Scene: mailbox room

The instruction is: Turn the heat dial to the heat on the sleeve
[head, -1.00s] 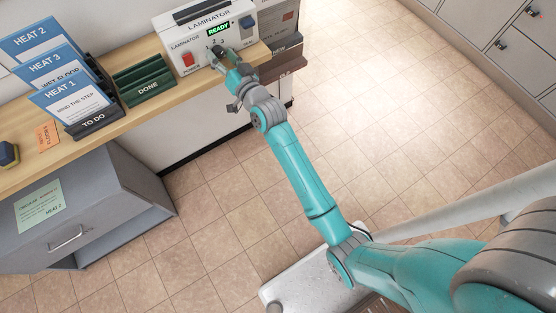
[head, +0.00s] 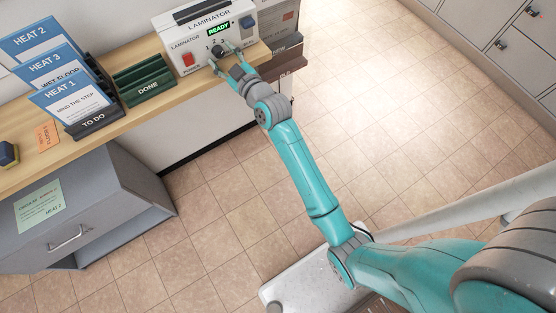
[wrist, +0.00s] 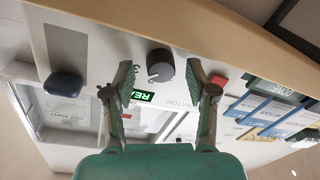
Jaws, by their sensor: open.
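The white laminator (head: 178,33) stands on the wooden counter with its green READY display lit. Its dark round heat dial (head: 218,51) sits below the display, with numbers 1, 2 and 3 around it. The dial (wrist: 160,65) also shows in the wrist view; its setting is too small to read. My gripper (head: 224,57) is open in front of the dial, fingers spread to either side and apart from it. In the TO DO rack (head: 98,122) stand sleeves headed HEAT 1 (head: 62,92), HEAT 3 (head: 45,64) and HEAT 2 (head: 30,36), the HEAT 1 sleeve in front.
A red switch (head: 188,60) is left of the dial and a dark blue knob (head: 247,22) right of it. A green DONE rack (head: 146,88) stands between laminator and sleeves. A note (head: 40,205) mentioning HEAT 2 lies on the grey cabinet. The tiled floor is clear.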

